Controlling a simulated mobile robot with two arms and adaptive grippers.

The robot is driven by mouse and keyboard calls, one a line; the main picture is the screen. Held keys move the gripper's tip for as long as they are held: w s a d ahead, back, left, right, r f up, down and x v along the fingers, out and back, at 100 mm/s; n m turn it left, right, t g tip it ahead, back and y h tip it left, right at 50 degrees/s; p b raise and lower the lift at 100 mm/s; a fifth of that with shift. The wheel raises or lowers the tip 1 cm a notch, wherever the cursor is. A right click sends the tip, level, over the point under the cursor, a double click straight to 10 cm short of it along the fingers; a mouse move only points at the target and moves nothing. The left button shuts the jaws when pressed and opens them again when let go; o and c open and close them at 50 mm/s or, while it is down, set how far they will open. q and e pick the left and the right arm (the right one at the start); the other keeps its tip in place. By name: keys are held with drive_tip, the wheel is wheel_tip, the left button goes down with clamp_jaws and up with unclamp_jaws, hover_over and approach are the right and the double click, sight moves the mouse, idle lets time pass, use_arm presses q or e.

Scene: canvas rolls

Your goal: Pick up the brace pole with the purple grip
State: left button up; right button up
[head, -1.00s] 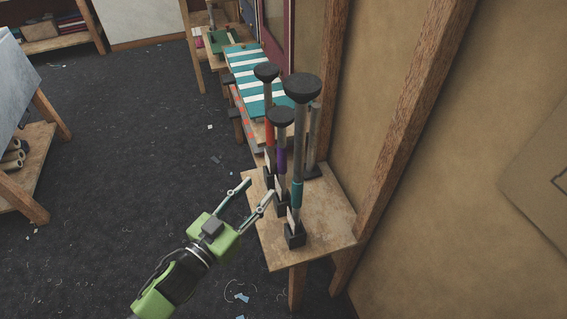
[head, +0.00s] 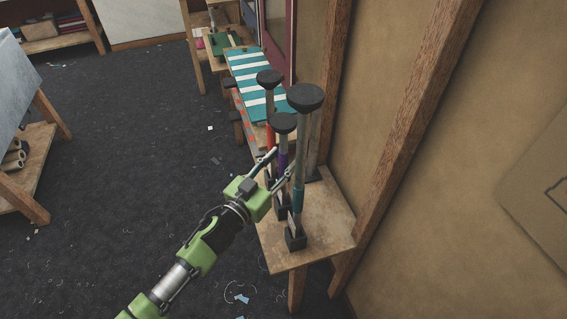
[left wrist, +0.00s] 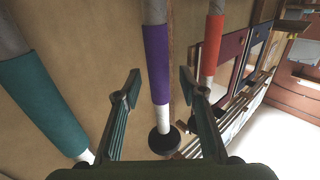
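The brace pole with the purple grip (head: 283,160) stands upright between other poles on a small wooden stand in the head view. My left gripper (head: 283,162) is open at the height of the purple grip, its fingers on either side of the pole in the picture. In the left wrist view, the purple grip (left wrist: 157,65) shows between the open fingers of my left gripper (left wrist: 160,83), with visible gaps on both sides. I cannot tell how deep the pole sits between the fingers. My right gripper is not in view.
A teal-grip pole (head: 298,200) stands nearer, right of the fingers; a red-grip pole (head: 270,137) stands behind. A grey pole is partly hidden at the back. The wooden stand (head: 327,222) is beside the wall. Open floor (head: 130,170) lies to the left.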

sight(284, 129)
use_arm(q)
drive_tip(key=shift+w+d, duration=0.45)
drive_tip(key=shift+w, duration=0.15)
clamp_jaws()
wheel_tip(284, 129, up, 10)
drive_tip(key=shift+r+p, duration=0.2)
drive_tip(key=shift+p, duration=0.85)
wheel_tip(284, 129, up, 8)
drive_tip(key=p, duration=0.8)
drive_tip(key=shift+r, duration=0.1)
